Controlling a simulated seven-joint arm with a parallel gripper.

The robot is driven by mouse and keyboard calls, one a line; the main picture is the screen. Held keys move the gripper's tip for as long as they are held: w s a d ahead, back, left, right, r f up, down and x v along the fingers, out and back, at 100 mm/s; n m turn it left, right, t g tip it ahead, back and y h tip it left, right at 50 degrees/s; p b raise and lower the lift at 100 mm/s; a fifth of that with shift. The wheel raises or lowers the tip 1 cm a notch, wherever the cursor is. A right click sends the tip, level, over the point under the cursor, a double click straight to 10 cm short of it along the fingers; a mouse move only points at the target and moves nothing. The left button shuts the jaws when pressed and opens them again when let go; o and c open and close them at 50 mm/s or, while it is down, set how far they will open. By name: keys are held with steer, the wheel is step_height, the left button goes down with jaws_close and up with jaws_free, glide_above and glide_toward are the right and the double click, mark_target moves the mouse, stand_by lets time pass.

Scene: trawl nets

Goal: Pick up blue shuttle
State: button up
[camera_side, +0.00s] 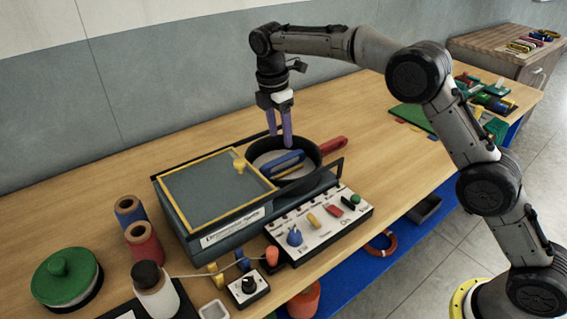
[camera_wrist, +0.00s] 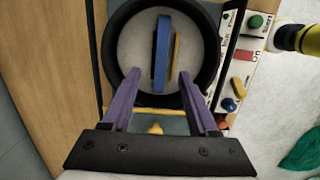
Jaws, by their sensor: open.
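The blue shuttle (camera_side: 289,158) is a long, slim blue piece lying in a round black-rimmed pan with a pale bottom. A yellow shuttle (camera_wrist: 177,55) lies close beside it; I cannot tell whether they touch. In the wrist view the blue shuttle (camera_wrist: 162,45) runs nearly up and down the picture, ahead of my fingertips. My gripper (camera_side: 280,138) points down over the left side of the pan, with purple fingers apart and nothing between them. In the wrist view my gripper (camera_wrist: 160,77) has its fingers spread to either side of the shuttle's near end.
The pan's black rim (camera_wrist: 112,20) surrounds the shuttles. A grey box with a yellow-edged lid (camera_side: 165,193) stands left of the pan, with black rails beside it. A control panel (camera_side: 330,222) is in front. A red handle (camera_side: 333,145) is to the right. Spools (camera_side: 143,243) stand at left.

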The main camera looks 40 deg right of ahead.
mark_target(283, 158)
steer(key=shift+s+d+f, duration=0.1)
steer(key=shift+d+f, duration=0.1)
steer(key=shift+f, duration=1.6)
steer(key=shift+d+f, duration=0.2)
steer(key=shift+f, duration=1.6)
jaws_close()
